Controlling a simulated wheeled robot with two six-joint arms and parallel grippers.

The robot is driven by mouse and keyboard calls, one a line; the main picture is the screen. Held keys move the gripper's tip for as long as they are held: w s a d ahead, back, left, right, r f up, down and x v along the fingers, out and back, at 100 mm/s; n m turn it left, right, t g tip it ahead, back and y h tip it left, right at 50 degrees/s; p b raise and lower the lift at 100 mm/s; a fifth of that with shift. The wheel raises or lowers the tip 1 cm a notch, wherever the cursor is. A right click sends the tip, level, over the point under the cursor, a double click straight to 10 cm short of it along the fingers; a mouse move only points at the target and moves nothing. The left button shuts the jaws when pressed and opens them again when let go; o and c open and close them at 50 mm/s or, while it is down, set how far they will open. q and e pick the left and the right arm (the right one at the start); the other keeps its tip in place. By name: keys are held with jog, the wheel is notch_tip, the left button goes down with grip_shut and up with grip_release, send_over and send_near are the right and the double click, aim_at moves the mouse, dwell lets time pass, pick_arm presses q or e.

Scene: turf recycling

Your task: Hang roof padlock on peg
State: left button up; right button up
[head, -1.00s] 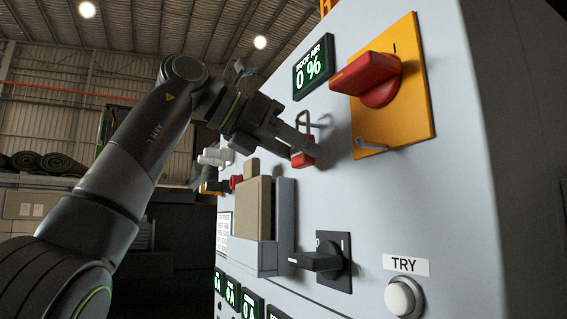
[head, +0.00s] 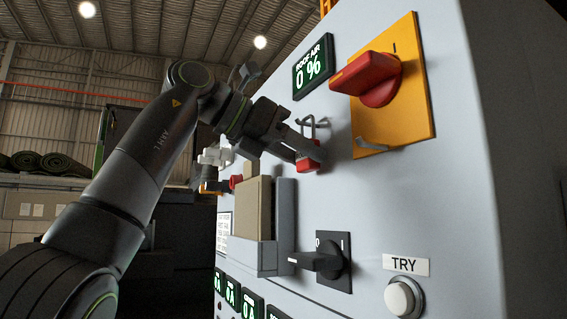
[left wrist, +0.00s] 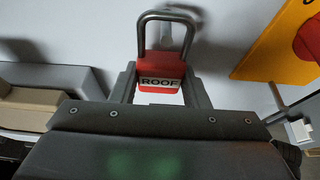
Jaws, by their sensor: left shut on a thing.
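My left gripper (head: 302,155) is shut on the red roof padlock (head: 308,164) in front of the grey panel. In the left wrist view the padlock (left wrist: 161,70) is upright between the fingers, its label reads ROOF, and its grey shackle (left wrist: 141,36) points up and looks closed. In the head view a thin grey bent peg (head: 324,123) shows beside the shackle top and overlaps it. I cannot tell whether the peg passes through the shackle. The right gripper is not in view.
A yellow plate (head: 425,110) carries a red rotary handle (head: 375,80) and a grey hook (head: 372,145), right of the padlock. The ROOF AIR display (head: 313,68) is above. A grey holder (head: 286,225) and black switch (head: 325,262) are below.

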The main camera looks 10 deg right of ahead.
pick_arm(q)
jog(key=shift+f, duration=0.2)
dwell(0.6)
jog(key=o, duration=1.1)
